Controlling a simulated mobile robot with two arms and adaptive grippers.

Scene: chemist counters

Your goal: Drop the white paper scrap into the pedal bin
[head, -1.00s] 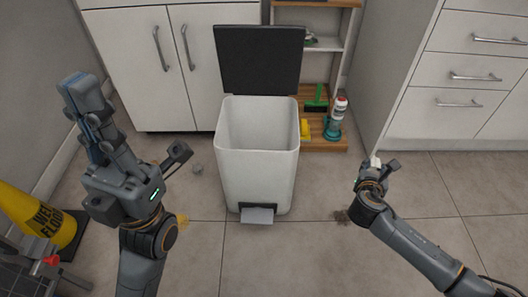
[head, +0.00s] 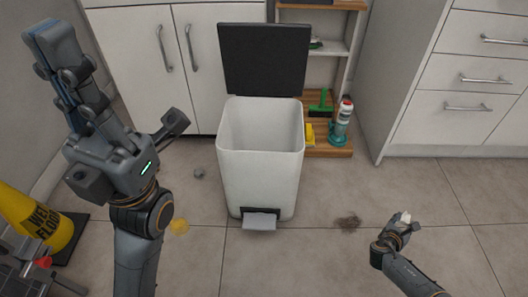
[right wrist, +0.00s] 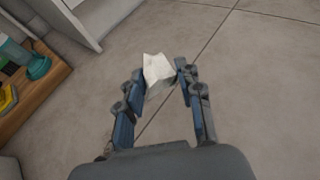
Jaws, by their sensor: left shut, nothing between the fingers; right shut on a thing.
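The pedal bin (head: 258,180) is white and stands upright in the middle of the head view. Its dark lid (head: 263,60) is raised and its opening faces me. My right gripper (head: 402,222) is low over the floor, to the right of the bin and apart from it. It is shut on the white paper scrap (head: 405,217); in the right wrist view the crumpled scrap (right wrist: 157,74) sits between the fingertips (right wrist: 160,78). My left gripper (head: 50,35) is raised at the left, shut and empty, with its fingers pointing up.
A yellow wet-floor sign (head: 38,222) stands at the left. A shelf with a teal bottle (head: 339,125) stands behind the bin.

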